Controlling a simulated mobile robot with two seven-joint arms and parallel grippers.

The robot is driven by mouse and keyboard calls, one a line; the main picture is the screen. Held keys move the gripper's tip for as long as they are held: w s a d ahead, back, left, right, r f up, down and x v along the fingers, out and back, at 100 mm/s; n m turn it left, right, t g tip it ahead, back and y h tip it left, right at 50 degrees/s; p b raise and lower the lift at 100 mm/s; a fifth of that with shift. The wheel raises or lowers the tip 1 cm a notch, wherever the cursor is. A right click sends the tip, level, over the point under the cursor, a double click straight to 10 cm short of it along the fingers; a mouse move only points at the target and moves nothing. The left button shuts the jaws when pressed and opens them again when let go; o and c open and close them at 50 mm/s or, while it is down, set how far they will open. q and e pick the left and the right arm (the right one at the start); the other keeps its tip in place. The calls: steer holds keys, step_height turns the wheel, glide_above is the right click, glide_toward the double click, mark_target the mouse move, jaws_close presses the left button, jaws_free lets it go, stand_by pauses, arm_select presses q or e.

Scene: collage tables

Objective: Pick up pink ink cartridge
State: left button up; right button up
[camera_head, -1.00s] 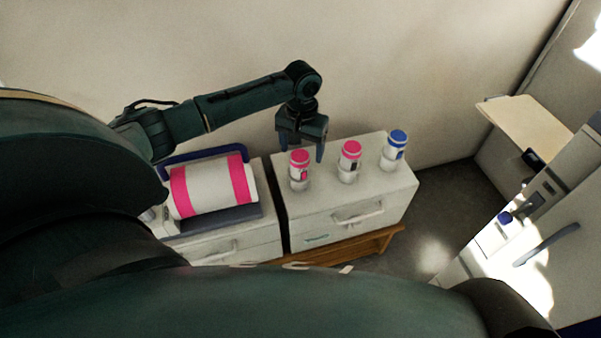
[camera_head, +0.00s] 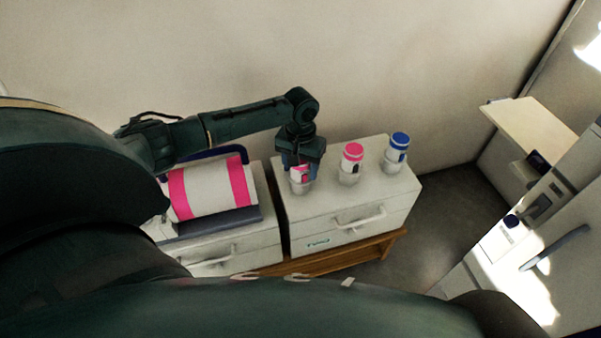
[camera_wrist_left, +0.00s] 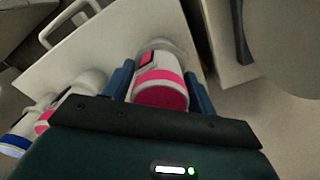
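The left pink-banded ink cartridge (camera_head: 300,174) stands upright in a small white cup on the right-hand white cabinet (camera_head: 325,212). My left gripper (camera_head: 301,172) is lowered over it from above, with one finger on each side. In the left wrist view the cartridge (camera_wrist_left: 161,88), with its pink cap, is between the two blue fingers (camera_wrist_left: 160,92), which look open, with narrow gaps beside it. A second pink cartridge (camera_head: 352,158) stands just to the right in its own cup. My right gripper is not in view.
A blue cartridge (camera_head: 398,146) stands in a cup at the cabinet's right. A large white roll with pink bands (camera_head: 208,190) lies in a dark holder on the left cabinet. A wall rises close behind the arm. The cabinet's front top is clear.

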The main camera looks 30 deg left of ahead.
arm_select(q)
steer(key=c, duration=0.8)
steer(key=shift+o, duration=0.2)
steer(key=shift+r, duration=0.1)
